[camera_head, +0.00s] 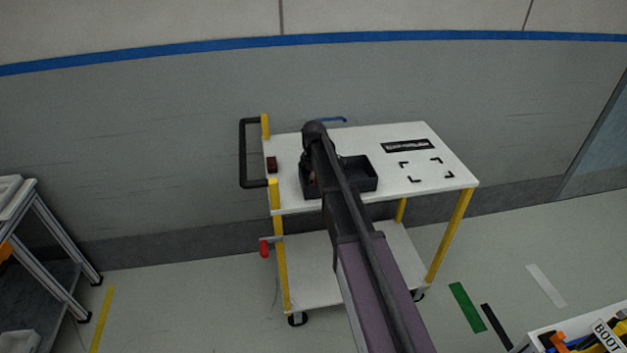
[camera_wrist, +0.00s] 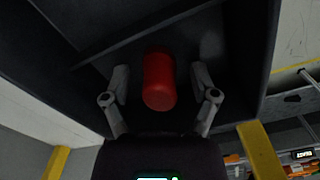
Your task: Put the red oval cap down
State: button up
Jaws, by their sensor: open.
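The red oval cap (camera_wrist: 159,80) shows in the wrist view inside a black tray, between the fingers of my gripper (camera_wrist: 160,84). The fingers are open, with a gap on each side of the cap. The cap seems to rest on the tray floor, though contact is hard to see. In the head view the black tray (camera_head: 359,174) stands on the white top of a cart. My arm reaches over the cart there and hides most of the tray's left part and the cap.
The white cart top (camera_head: 440,147) has a black label (camera_head: 407,145) and black corner marks to the right of the tray. A small dark red block (camera_head: 272,164) sits near the left edge. A black handle (camera_head: 243,155) juts out left. A white bin (camera_head: 535,335) stands at lower right.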

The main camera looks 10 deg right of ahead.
jog(key=shift+r+p, duration=6)
jog(key=shift+r, duration=0.1)
jog(key=s+m, duration=1.3)
jog(key=s, duration=1.6)
jog(key=shift+s+m, duration=0.3)
jog(key=shift+s, duration=0.05)
jog(key=shift+c, duration=1.3)
